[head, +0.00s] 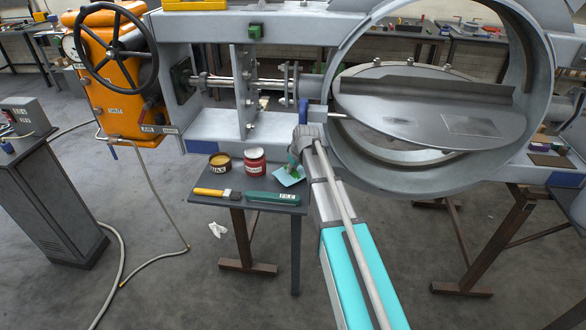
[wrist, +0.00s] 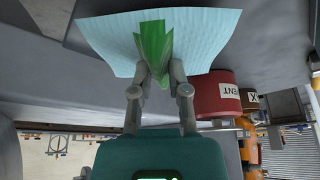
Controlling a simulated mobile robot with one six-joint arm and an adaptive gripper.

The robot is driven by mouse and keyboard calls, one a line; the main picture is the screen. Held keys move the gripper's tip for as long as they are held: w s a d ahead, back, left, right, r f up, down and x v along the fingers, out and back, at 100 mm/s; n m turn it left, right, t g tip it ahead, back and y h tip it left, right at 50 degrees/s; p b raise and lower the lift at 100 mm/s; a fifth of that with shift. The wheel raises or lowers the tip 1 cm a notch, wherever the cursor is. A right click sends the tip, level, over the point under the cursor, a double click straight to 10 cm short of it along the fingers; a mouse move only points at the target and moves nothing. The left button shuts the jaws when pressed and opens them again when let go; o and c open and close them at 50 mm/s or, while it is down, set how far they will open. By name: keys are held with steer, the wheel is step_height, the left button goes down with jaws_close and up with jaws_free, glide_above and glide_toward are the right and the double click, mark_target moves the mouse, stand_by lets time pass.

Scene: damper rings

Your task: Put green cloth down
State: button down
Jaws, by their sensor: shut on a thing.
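The green cloth (wrist: 154,40) is bunched up between the fingertips of my gripper (wrist: 156,72) in the wrist view. My gripper is shut on it. A pale blue sheet (wrist: 104,40) lies right behind the cloth in the wrist view. In the head view the sheet (head: 289,178) is at the right edge of the small grey table (head: 236,207). My gripper (head: 294,158) is just above it there, and the cloth is mostly hidden. I cannot tell whether the cloth touches the sheet.
A red tin (head: 254,161) and a wax tin (head: 219,163) stand at the table's back. A yellow-handled brush (head: 211,192) and a green file (head: 273,198) lie in front. The large damper ring (head: 541,110) with its tilted disc (head: 405,112) is at right.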

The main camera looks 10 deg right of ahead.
steer(key=shift+f, duration=0.15)
steer(key=shift+f+b, duration=0.6)
steer(key=shift+b, duration=0.15)
steer(key=shift+f, duration=0.3)
stand_by(0.4)
steer(key=c, duration=0.5)
jaws_free()
steer(key=shift+c, duration=0.2)
steer(key=c, duration=0.4)
steer(key=shift+r, duration=0.2)
